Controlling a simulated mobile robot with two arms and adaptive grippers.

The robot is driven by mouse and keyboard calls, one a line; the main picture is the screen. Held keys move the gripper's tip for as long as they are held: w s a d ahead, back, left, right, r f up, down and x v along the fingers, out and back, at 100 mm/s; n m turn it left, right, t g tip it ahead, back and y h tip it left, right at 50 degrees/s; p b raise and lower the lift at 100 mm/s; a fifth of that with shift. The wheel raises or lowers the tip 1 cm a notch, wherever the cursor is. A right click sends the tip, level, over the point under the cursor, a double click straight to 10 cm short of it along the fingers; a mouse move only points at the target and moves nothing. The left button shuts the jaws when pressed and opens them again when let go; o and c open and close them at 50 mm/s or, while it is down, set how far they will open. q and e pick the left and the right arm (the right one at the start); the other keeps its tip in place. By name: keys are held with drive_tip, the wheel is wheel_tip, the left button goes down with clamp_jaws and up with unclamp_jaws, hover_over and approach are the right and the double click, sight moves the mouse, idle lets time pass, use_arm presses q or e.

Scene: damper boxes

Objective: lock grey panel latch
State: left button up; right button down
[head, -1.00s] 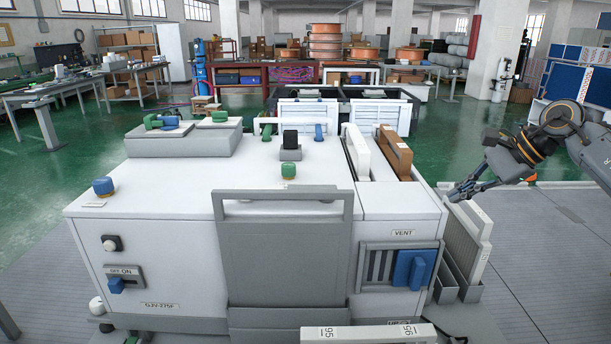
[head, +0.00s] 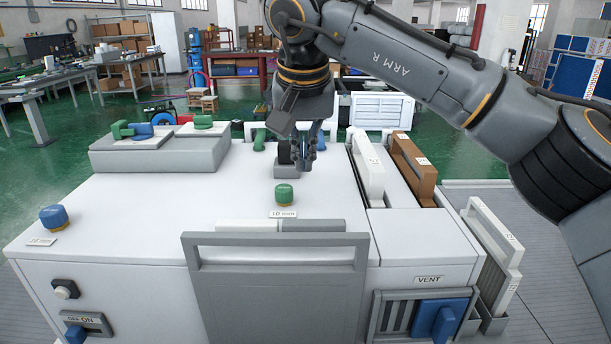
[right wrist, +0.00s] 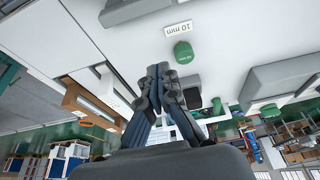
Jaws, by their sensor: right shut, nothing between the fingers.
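The grey panel (head: 275,290) with its bar handle stands upright against the front of the white cabinet (head: 120,225). A white and grey bar (head: 310,226) lies on the cabinet top just behind the handle. I cannot tell for sure which part is the panel's latch. My right gripper (head: 303,158) is shut and empty, pointing down over the cabinet top. It is beside a black knob on a grey base (head: 287,171) and behind the green knob (head: 284,194). In the right wrist view the shut fingertips (right wrist: 158,72) are near the green knob (right wrist: 183,51). My left gripper is out of view.
A blue knob (head: 54,217) sits at the cabinet's left. A grey raised block (head: 160,153) with green and blue parts is at the back left. White and brown filter panels (head: 414,168) stand in slots at the right. A blue vent handle (head: 437,318) is at front right.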

sight(314, 228)
drive_tip(key=x, duration=0.4)
drive_tip(key=p+x, duration=0.1)
drive_tip(key=shift+s+d+f, duration=0.1)
drive_tip(key=shift+s+f, duration=0.15)
drive_tip(key=shift+f, duration=0.3)
drive_tip(key=x, duration=0.3)
drive_tip(key=shift+w+p, duration=0.1)
drive_tip(key=shift+p, duration=0.2)
drive_tip(key=s, duration=0.3)
drive_tip(key=shift+s+r+p, duration=0.1)
drive_tip(key=shift+s+p, duration=0.05)
drive_tip(key=shift+p, duration=0.2)
drive_tip(key=shift+s, duration=0.25)
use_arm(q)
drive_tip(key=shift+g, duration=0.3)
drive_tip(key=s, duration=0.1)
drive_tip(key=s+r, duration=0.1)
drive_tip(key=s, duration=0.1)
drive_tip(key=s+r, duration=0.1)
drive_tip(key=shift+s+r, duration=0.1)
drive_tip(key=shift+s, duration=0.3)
use_arm(e)
drive_tip(key=shift+s, duration=0.1)
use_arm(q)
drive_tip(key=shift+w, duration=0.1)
